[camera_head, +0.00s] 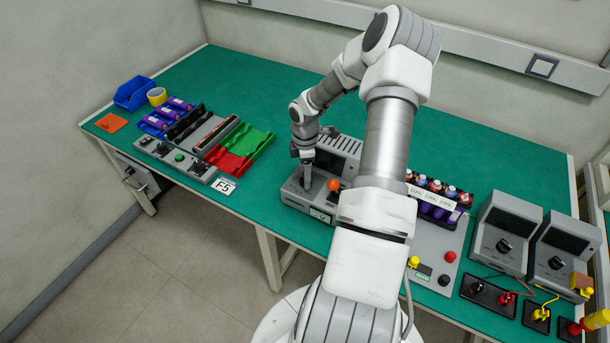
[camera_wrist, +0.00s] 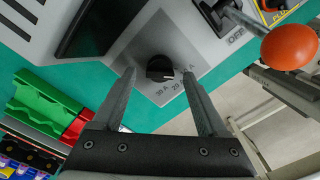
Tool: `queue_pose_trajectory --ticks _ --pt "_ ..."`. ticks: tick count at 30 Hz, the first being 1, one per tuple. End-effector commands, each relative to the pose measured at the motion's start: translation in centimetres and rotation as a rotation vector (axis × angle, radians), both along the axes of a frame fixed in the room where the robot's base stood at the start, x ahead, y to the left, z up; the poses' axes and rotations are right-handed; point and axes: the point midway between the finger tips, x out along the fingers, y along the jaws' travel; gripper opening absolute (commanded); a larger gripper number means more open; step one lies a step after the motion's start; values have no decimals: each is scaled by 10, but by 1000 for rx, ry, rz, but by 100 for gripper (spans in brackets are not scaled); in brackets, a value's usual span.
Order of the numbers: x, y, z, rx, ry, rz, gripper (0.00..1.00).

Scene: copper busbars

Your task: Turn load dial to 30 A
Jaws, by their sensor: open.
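The load dial (camera_wrist: 160,68) is a black round knob on a grey panel in the wrist view. Its white pointer mark faces right, toward the smaller-value labels; which one exactly I cannot tell. The 30 A label (camera_wrist: 162,91) is printed below the knob, with 20 A to its right. My gripper (camera_wrist: 158,75) is open, with one finger on each side of the knob and visible gaps between. In the head view my gripper (camera_head: 306,183) points down over the front of the grey load unit (camera_head: 291,193) and hides the dial there.
An orange ball-topped lever (camera_wrist: 289,48) stands right of the dial; its ball also shows in the head view (camera_head: 334,184). A dark screen (camera_wrist: 100,25) lies left of the dial. Red and green trays (camera_head: 240,148) sit left of the unit. Green bench surface is clear behind.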

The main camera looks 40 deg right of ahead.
Motion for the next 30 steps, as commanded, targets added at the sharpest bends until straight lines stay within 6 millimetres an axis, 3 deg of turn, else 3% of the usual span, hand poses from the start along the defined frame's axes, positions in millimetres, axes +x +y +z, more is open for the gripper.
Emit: queue_pose_trajectory --ticks 4,13,26,30 --pt "0 0 -11 0 -1 1 76" --pt "0 0 -13 0 -1 0 76" --pt "0 0 -13 0 -1 1 0" --pt "0 0 -13 0 -1 0 0"
